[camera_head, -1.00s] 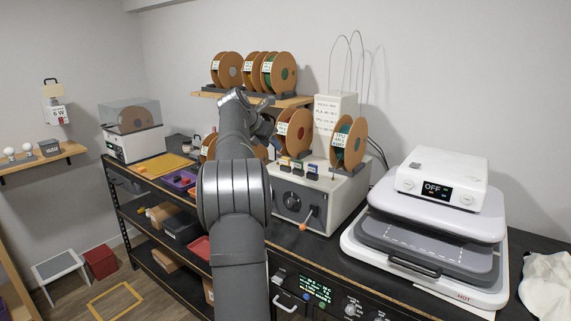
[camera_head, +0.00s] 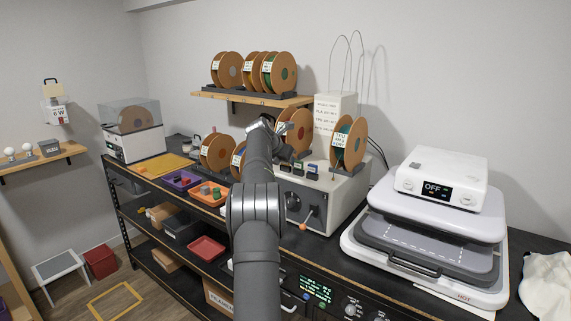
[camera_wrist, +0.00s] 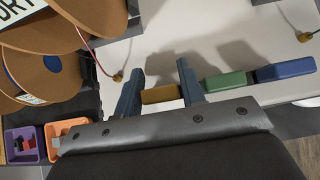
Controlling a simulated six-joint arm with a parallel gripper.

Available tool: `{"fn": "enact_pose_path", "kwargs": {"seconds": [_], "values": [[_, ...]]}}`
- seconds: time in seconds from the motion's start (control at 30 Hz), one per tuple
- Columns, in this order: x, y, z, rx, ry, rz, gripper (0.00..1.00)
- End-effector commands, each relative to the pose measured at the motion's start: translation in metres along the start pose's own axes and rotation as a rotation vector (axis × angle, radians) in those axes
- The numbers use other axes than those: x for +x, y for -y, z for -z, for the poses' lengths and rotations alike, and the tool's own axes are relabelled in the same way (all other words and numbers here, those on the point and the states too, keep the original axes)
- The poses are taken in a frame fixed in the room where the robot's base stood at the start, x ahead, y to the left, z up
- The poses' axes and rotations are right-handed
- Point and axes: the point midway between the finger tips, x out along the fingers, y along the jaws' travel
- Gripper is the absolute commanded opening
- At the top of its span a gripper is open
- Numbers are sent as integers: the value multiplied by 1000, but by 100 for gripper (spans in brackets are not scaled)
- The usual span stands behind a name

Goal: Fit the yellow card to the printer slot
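The yellow card (camera_wrist: 160,94) shows in the wrist view as a short brownish-yellow block at the left end of a row on a white surface. My gripper (camera_wrist: 161,82) has one finger on each side of it, with the card filling most of the gap; whether the fingers press on it I cannot tell. I cannot make out the printer slot in either view.
A green card (camera_wrist: 225,84) and a blue card (camera_wrist: 286,70) stand just right of my gripper. A heat press (camera_head: 430,230) stands at the right. Small bins (camera_head: 208,193) lie left of my arm.

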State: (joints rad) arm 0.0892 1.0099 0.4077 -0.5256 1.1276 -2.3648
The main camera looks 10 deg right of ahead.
Motion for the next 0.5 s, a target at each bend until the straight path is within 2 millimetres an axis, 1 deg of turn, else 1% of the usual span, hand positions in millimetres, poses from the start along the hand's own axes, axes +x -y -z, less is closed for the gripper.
{"fn": "enact_pose_path", "kwargs": {"seconds": [0.23,0.3,0.37,0.4,0.5], "values": [[1,0,0,0,0,0,36],[1,0,0,0,0,0,23],[1,0,0,0,0,0,11],[1,0,0,0,0,0,9],[1,0,0,0,0,0,9]]}}
